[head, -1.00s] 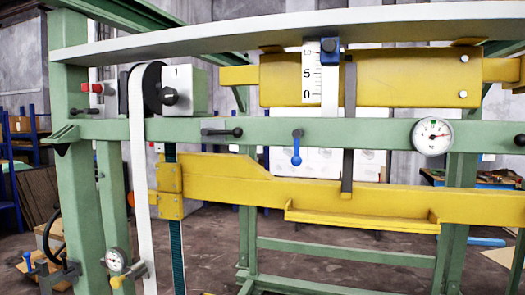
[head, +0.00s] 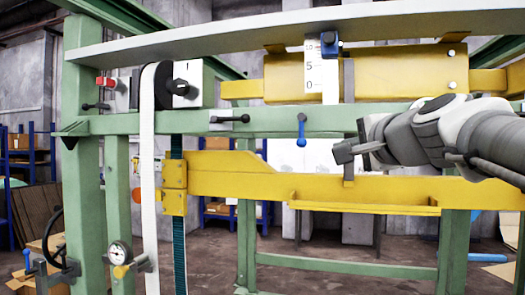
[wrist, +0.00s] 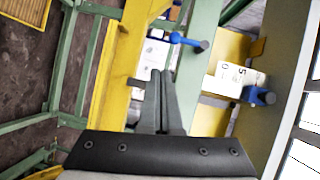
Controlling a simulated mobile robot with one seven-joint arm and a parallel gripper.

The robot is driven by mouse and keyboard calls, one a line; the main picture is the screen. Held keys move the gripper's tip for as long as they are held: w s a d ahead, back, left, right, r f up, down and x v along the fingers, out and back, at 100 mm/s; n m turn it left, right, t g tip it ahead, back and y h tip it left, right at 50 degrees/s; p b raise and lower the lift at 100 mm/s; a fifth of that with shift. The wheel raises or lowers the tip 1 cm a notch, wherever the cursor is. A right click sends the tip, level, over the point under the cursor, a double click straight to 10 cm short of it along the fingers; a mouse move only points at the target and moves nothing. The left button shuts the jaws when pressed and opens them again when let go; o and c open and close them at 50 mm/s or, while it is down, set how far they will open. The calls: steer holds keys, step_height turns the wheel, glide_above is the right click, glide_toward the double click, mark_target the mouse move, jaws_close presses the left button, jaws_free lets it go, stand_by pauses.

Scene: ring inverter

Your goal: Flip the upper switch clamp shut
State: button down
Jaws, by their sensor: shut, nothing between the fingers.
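I cannot tell which lever is the upper switch clamp. A blue-handled lever (head: 301,130) hangs down from the green crossbeam (head: 270,124). It shows in the wrist view (wrist: 186,41) above the fingertips. A black-handled lever (head: 230,118) lies level on the same beam to its left, and another black lever (head: 95,106) sits at the left post. A blue clamp (head: 331,46) sits at the top of the white scale; the wrist view shows it at right (wrist: 262,96). My gripper (head: 342,151) is shut and empty, right of the blue-handled lever and apart from it. Its fingers (wrist: 160,75) are together.
The yellow lower beam (head: 320,190) runs below my gripper, and the yellow upper block (head: 395,72) lies above. A white belt (head: 147,190) hangs at left. A gauge (head: 119,253) with a yellow-tipped handle is at lower left. Space left of my gripper looks clear.

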mark_target(302, 131)
steer(key=r, duration=0.1)
steer(key=d+r+m, duration=0.1)
steer(key=d+r+m+t, duration=0.1)
steer(key=shift+w+d+h+b, duration=0.15)
steer(key=shift+w+h+b, duration=0.15)
steer(key=shift+w+h, duration=0.1)
steer(key=w+a+p, duration=0.3)
steer(key=w+a, duration=0.2)
steer(key=w, duration=0.5)
steer(key=shift+w+a, duration=0.15)
steer(key=shift+w, duration=0.05)
